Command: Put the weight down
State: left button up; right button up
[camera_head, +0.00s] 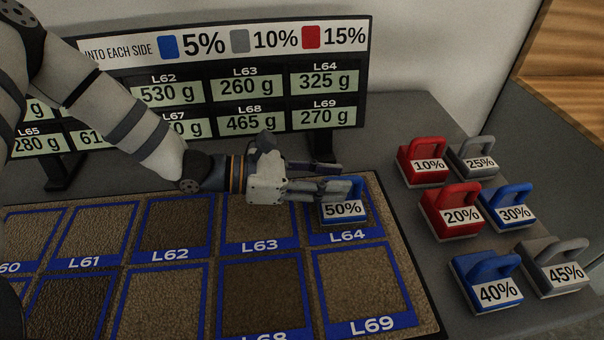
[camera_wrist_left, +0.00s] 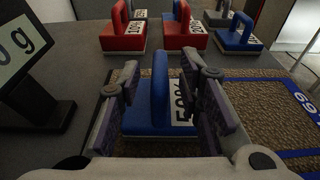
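The blue 50% weight (camera_head: 343,209) rests upright on the L64 square (camera_head: 350,236) of the board, at its upper right. My left gripper (camera_head: 342,178) reaches in from the left at the weight's handle. In the left wrist view its two fingers are spread on either side of the blue handle (camera_wrist_left: 160,85), with gaps showing between handle and pads. The gripper is open and does not clasp the weight. The fingers cover part of the weight's handle in the head view. My right gripper is not in view.
Red, grey and blue weights, such as the red 20% one (camera_head: 458,214), stand on the grey table right of the board. A display panel (camera_head: 240,85) with gram readings stands behind the board. The L63 (camera_head: 255,220) and L69 (camera_head: 365,285) squares are bare.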

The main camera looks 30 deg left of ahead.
pick_arm(q)
jog(key=v, duration=0.3)
jog(key=p+v, duration=0.1)
jog(key=v, duration=0.5)
jog(key=shift+r+p, duration=0.25)
jog(key=shift+p, duration=0.15)
jog(key=shift+s+a+f, duration=0.15)
jog(key=shift+s+a, duration=0.1)
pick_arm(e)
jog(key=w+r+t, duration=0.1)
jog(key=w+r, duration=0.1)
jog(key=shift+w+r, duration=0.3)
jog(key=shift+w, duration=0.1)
